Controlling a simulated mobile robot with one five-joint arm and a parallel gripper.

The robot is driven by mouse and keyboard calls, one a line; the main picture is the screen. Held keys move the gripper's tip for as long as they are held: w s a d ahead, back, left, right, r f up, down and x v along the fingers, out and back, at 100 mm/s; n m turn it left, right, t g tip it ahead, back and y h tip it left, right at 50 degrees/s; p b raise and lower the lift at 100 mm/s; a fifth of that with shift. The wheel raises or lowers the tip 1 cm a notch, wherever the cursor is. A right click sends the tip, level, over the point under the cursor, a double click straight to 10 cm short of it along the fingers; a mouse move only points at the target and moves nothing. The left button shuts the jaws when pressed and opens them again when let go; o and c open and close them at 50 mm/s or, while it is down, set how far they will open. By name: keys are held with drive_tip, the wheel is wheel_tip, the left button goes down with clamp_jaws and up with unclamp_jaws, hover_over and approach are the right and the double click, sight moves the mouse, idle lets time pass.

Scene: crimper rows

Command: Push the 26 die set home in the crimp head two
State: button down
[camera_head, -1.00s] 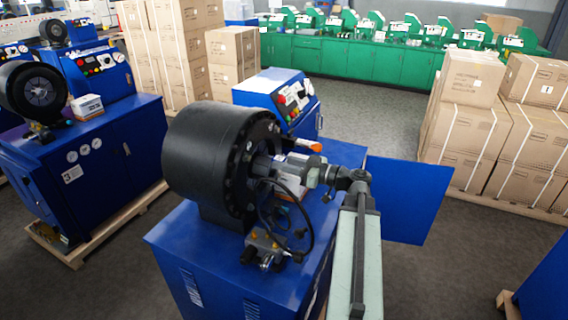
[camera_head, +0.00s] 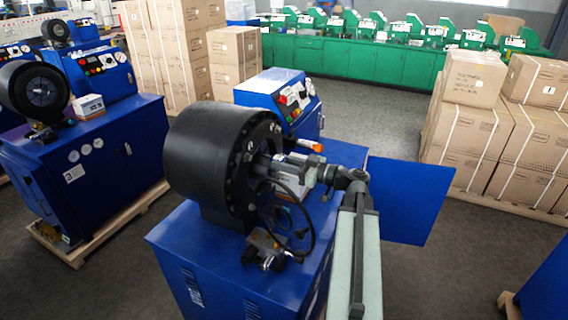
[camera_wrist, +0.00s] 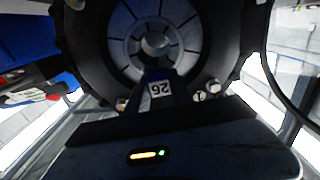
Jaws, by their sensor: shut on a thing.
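The crimp head two (camera_head: 205,155) is a large black ring-shaped head on a blue bench, its mouth facing right. My gripper (camera_head: 272,168) reaches into its mouth from the right. In the wrist view, the 26 die set (camera_wrist: 115,48) shows as a ring of grey-blue segments around a round centre, within the black ring. My gripper (camera_wrist: 157,74) is shut at the lower middle of the ring. The fingertips' contact and the seating depth cannot be made out.
A black cable and brass fittings (camera_head: 265,245) sit below the head's mouth. An orange-tipped handle (camera_head: 312,147) sticks out above my gripper. A blue panel (camera_head: 408,200) stands to the right. Stacked cartons (camera_head: 480,130) stand farther right, with open floor before them.

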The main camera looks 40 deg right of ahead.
sight(267, 157)
drive_tip(key=shift+x, duration=2.8)
drive_tip(key=c, duration=1)
unclamp_jaws()
drive_tip(key=shift+c, duration=0.2)
drive_tip(key=shift+f, duration=0.1)
drive_tip(key=v, duration=0.7)
drive_tip(key=shift+s+d, duration=0.15)
drive_tip(key=shift+s, duration=0.25)
drive_tip(key=shift+r, duration=0.2)
